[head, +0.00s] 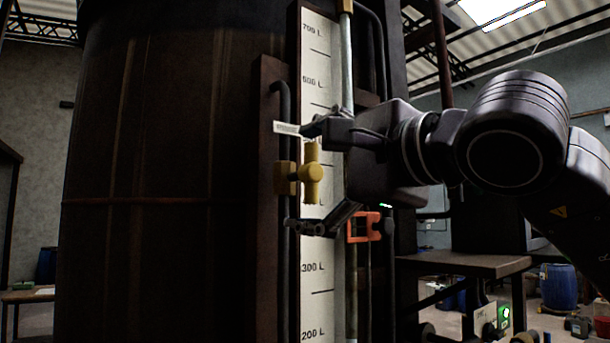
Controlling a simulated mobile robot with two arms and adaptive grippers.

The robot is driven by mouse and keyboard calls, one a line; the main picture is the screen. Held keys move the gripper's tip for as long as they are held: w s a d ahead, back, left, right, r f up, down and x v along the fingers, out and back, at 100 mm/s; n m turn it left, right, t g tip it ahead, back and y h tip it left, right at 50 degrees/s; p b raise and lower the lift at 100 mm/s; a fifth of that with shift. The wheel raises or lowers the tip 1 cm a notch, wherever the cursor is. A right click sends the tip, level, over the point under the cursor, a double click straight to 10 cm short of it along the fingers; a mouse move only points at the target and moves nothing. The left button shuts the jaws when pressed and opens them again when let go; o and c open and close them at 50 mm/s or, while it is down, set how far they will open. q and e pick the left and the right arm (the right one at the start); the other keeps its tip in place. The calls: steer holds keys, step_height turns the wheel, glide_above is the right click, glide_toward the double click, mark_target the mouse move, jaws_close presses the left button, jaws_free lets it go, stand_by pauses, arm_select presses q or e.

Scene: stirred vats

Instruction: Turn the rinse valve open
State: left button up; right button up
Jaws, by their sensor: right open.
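The rinse valve is a yellow fitting (311,172) with its handle upright, on a dark pipe in front of the vat's white litre scale (318,90). A small white label (287,128) sits just above it. My right gripper (300,178) comes in from the right, its two fingers spread wide, one above and one below the yellow handle. The valve is between the fingers; I cannot tell whether they touch it. My left gripper is not in view.
The large dark vat (160,150) fills the left. An orange bracket (363,227) is on the pipe just right of the lower finger. A dark table (470,264) and blue barrels (558,287) stand at the lower right.

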steer(key=v, duration=1.2)
